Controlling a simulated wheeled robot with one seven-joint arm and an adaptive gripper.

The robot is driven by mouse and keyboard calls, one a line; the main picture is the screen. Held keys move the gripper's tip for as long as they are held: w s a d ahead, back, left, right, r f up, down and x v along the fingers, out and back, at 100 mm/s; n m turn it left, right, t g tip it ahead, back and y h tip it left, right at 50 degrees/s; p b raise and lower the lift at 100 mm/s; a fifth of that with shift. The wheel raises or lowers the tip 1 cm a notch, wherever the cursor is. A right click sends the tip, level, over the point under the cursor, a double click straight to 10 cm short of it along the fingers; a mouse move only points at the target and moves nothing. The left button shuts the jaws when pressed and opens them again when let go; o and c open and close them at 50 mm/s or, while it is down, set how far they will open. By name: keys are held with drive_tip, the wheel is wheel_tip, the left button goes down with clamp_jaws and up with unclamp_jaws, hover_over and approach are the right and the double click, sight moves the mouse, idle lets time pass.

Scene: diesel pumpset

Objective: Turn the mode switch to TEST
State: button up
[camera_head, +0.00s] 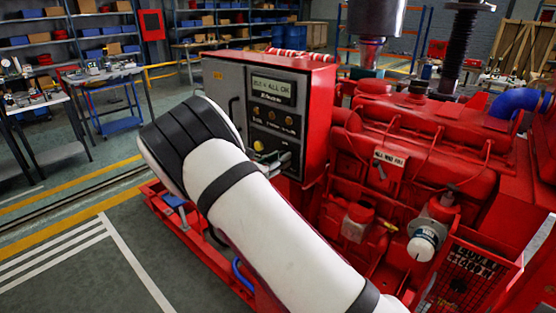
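The control panel (272,112) is a dark face on a grey and red cabinet, left of the engine. Its lit display (271,86) carries text that looks like "ALL OK". Below it is a row of small round amber controls (273,115), then a yellow knob (259,146) low on the panel. I cannot tell which control is the mode switch or read its setting. My white arm crosses in front of the cabinet and hides its lower left. Grey metal parts that look like my gripper (272,160) show at the panel's lower edge; the fingers are too small and covered to judge.
The red diesel engine (410,140) fills the right side, with a white round gauge or filter (426,240) and a blue hose (514,102). A workbench (104,74) and shelves (70,32) stand behind at left. The striped floor at left is clear.

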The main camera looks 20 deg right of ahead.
clamp_jaws()
drive_tip(key=shift+m, duration=0.3)
drive_tip(key=m+p, duration=0.1)
drive_tip(key=m, duration=0.7)
drive_tip(key=m+p, duration=0.2)
drive_tip(key=m, duration=0.7)
drive_tip(key=shift+s+f, duration=0.15)
drive_tip(key=shift+m, duration=0.3)
idle(0.3)
unclamp_jaws()
